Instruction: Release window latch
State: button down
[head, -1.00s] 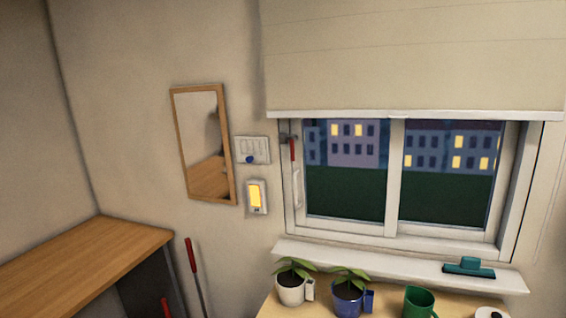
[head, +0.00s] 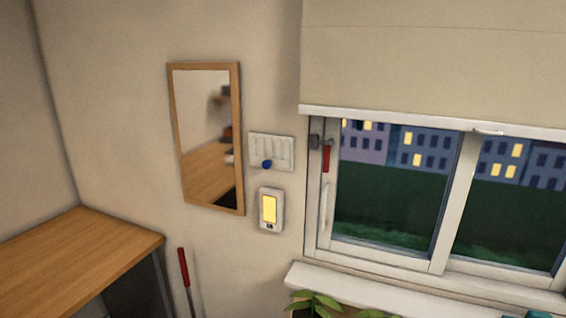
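The window (head: 438,262) is in the right half of the head view, with white frames and dark glass showing lit buildings outside. A latch with a red handle (head: 326,159) sits at the upper left of its frame, below a grey mount (head: 318,141). The red handle hangs downward. A pale vertical pull (head: 325,208) is on the same frame lower down. My gripper is not in view, so its distance from the latch does not show.
A cream blind (head: 430,60) covers the window's top. Left of the window are a switch panel (head: 271,151) with a blue knob, a lit yellow device (head: 270,210) and a mirror (head: 241,140). A sill (head: 390,292) juts out below, with a plant (head: 314,303) under it. A wooden desk (head: 75,260) stands left.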

aim_at(328, 144)
jog(key=z, duration=0.15)
jog(key=i, duration=0.9)
jog(key=z, duration=0.6)
